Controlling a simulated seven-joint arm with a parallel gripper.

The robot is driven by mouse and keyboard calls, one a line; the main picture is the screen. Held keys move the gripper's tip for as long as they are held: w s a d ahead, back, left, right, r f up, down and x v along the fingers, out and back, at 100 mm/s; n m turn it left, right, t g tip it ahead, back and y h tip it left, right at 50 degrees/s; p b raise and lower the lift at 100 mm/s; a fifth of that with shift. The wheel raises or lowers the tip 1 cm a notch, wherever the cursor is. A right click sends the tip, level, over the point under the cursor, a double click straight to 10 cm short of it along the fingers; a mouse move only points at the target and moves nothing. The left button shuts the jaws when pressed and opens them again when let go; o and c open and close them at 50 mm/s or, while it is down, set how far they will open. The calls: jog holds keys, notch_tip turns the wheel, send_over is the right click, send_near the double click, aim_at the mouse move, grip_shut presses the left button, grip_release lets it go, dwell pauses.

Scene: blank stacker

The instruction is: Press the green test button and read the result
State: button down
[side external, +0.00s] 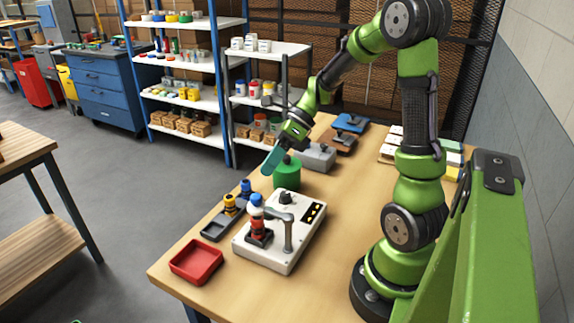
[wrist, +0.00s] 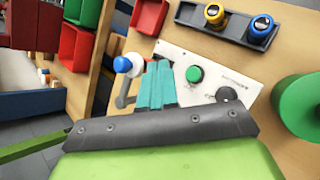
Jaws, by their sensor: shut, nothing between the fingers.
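The green test button (wrist: 194,74) is a round green cap in a dark ring on the white tester (side external: 265,257). I cannot make it out in the side external view. A black knob (wrist: 227,96) sits beside it. A red stack with a blue-and-white top (side external: 256,205) stands on the tester by a grey post and arm (side external: 288,235). My gripper (side external: 270,162) has teal fingers, shut and empty, in the air near the green cylinder and apart from the tester. In the wrist view the fingertips (wrist: 159,68) appear just left of the button.
The green cylinder (side external: 287,175) stands behind the tester. A dark tray (side external: 215,229) with yellow and blue pieces lies left of it, a red tray (side external: 197,262) in front. A grey box (side external: 318,158) stands farther back.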

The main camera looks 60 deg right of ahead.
jog(key=shift+a+r+m, duration=0.15)
jog(key=shift+r+m, duration=0.05)
jog(key=shift+m, duration=0.4)
jog(key=shift+f, duration=4.45)
jog(key=shift+f, duration=0.1)
jog(key=shift+f, duration=0.3)
jog(key=shift+f, duration=0.45)
jog(key=shift+r, duration=0.9)
